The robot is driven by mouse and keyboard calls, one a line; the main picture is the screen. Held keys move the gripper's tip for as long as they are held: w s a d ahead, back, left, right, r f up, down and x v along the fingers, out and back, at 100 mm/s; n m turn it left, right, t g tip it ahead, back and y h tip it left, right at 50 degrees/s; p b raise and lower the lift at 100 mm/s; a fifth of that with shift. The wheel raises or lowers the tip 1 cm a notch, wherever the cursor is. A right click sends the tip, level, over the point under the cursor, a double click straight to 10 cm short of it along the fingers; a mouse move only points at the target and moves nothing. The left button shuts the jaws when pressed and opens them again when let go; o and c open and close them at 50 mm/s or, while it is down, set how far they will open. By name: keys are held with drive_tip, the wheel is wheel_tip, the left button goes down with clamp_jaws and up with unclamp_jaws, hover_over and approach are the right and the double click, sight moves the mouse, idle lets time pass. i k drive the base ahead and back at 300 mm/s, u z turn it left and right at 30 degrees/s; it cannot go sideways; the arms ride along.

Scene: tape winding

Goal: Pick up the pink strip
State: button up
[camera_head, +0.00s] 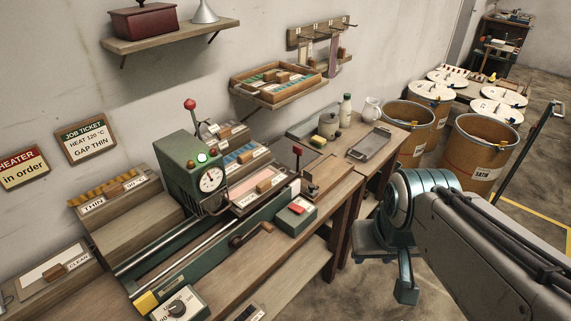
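A pale pink strip (334,50) hangs from the hook rack on the wall at the upper middle. A pink flat piece (257,191) also lies in a labelled tray on the green machine, with a tan block on it. I cannot tell which of the two is the task's strip. My gripper (388,275) is at the lower right, in front of the bench and above the floor, well away from both. Its teal fingers look apart, with nothing visible between them.
The green press (181,168) with a dial and red-knobbed lever stands on the wooden bench. A shelf tray (235,83) holds several strips. Fibre drums (468,158) stand right of the bench. The floor between bench and drums is clear.

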sight(251, 190)
drive_tip(key=u, duration=0.05)
drive_tip(key=i, duration=0.9)
drive_tip(key=u, duration=0.45)
